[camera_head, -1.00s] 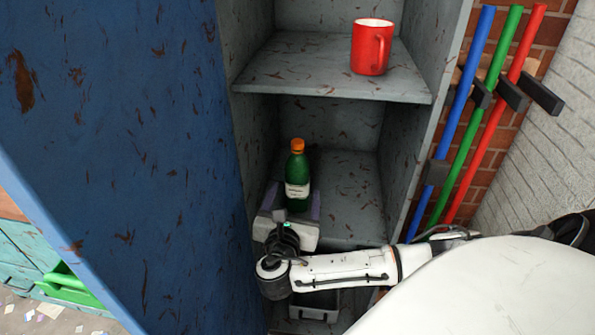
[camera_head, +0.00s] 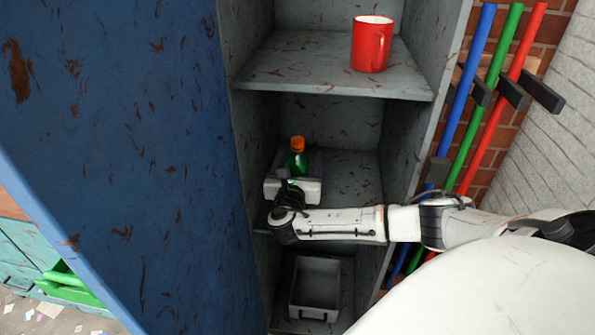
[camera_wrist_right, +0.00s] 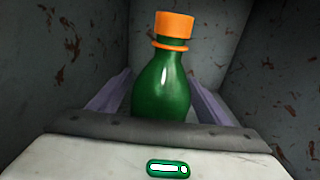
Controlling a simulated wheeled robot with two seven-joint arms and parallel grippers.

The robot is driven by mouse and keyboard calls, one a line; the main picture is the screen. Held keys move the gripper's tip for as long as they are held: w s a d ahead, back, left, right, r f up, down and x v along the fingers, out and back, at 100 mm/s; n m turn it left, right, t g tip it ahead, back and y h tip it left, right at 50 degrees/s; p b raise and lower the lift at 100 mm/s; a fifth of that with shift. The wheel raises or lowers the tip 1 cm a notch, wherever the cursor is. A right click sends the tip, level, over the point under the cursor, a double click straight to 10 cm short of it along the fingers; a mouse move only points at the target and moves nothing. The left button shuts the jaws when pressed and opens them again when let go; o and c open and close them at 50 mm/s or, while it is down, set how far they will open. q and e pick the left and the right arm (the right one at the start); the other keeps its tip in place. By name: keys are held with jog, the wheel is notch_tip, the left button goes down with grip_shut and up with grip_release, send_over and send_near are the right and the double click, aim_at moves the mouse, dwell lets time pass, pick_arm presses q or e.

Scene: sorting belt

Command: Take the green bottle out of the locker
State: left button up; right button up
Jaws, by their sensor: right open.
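The green bottle (camera_head: 297,161) with an orange cap stands upright on the middle shelf of the grey locker (camera_head: 352,200). Its lower part is hidden behind my right gripper in the head view. In the right wrist view the bottle (camera_wrist_right: 165,85) stands upright between the two purple-grey fingers. My right gripper (camera_head: 298,160) is open and reaches into the middle compartment, its fingers on either side of the bottle. I cannot tell whether the fingers touch it. My left gripper is not in view.
A red mug (camera_head: 371,45) stands on the shelf above. A grey bin (camera_head: 317,288) sits in the compartment below. The blue locker door (camera_head: 120,150) stands open at the left. Blue, green and red poles (camera_head: 490,100) hang on the wall at the right.

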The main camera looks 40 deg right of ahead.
jog(key=c, duration=1.7)
jog(key=shift+c, duration=0.2)
jog(key=shift+r, duration=0.15)
